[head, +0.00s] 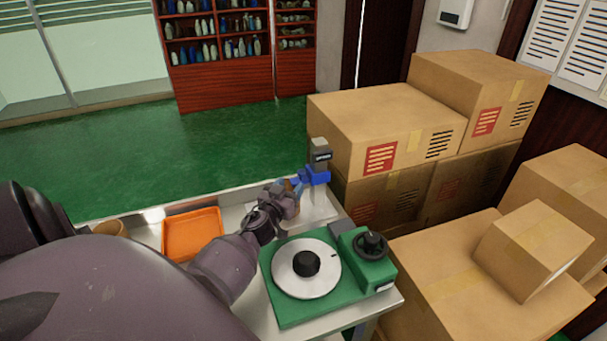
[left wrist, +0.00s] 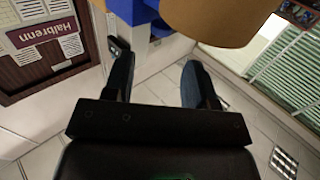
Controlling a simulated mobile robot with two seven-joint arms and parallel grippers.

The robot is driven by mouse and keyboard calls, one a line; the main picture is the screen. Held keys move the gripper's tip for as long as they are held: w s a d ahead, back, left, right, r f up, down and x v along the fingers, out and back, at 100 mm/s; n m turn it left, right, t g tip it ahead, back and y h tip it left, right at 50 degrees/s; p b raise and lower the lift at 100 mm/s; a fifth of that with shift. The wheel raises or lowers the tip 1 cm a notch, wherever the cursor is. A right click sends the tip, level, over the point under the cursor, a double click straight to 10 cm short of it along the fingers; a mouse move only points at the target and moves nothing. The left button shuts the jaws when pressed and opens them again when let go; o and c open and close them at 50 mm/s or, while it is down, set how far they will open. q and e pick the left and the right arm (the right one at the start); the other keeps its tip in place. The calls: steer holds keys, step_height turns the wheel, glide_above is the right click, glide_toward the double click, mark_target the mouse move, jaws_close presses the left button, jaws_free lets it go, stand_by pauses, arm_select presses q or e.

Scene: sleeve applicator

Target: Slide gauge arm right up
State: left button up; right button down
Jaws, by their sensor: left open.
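The gauge stands at the back right of the bench, a grey upright with a dark-faced grey head (head: 320,153). A blue arm piece (head: 317,176) sits on the upright below the head. My left gripper (head: 293,190) is just left of the blue piece, and its fingertips are partly hidden there. In the left wrist view the two dark fingers (left wrist: 160,82) stand apart with nothing seen between them. Blue gauge parts (left wrist: 152,14) and a tan rounded part (left wrist: 220,20) lie beyond the fingertips. I cannot tell whether a finger touches the gauge. My right gripper is not in view.
A green unit with a white dial (head: 290,258) and a green block with a black knob (head: 371,246) stand in front of the gauge. An orange tray (head: 191,234) lies left of my arm. Cardboard boxes (head: 385,120) are stacked close behind and right.

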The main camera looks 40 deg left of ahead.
mark_target(300, 174)
arm_select(q)
steer(key=x, duration=0.5)
steer(key=shift+s, duration=0.1)
steer(key=shift+w+a+b, duration=0.25)
steer(key=shift+w+b, duration=0.05)
steer(key=shift+w, duration=0.55)
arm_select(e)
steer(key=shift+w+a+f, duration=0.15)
